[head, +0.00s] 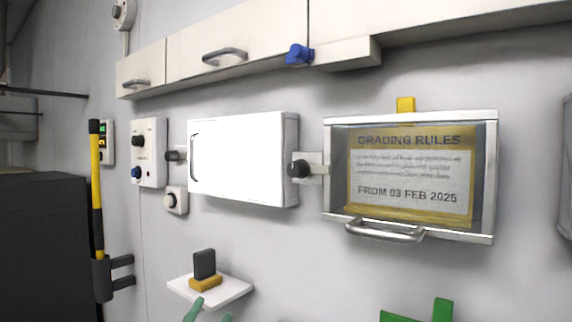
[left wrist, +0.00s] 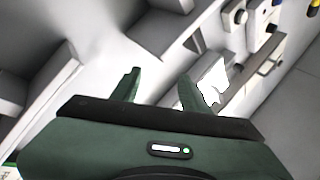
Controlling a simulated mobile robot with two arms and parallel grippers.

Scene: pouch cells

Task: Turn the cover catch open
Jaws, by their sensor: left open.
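In the head view, a glazed cover in a metal frame (head: 488,180) hangs on the wall at right, a bar handle (head: 385,231) along its bottom. It is shut over a sign reading "GRADING RULES". A catch with a black knob (head: 299,168) sits on a light plate at its left edge, close to the white box. My left gripper (head: 211,312) shows only its green fingertips at the bottom edge, well below and left of the catch. It is open and empty in the left wrist view (left wrist: 157,90).
A white box (head: 240,158) with another dark knob (head: 172,156) is left of the catch. A small shelf (head: 235,287) holding a black block (head: 204,264) is just above my left fingertips. Cabinets (head: 240,50) run above. A bright green piece (head: 441,310) shows at the bottom.

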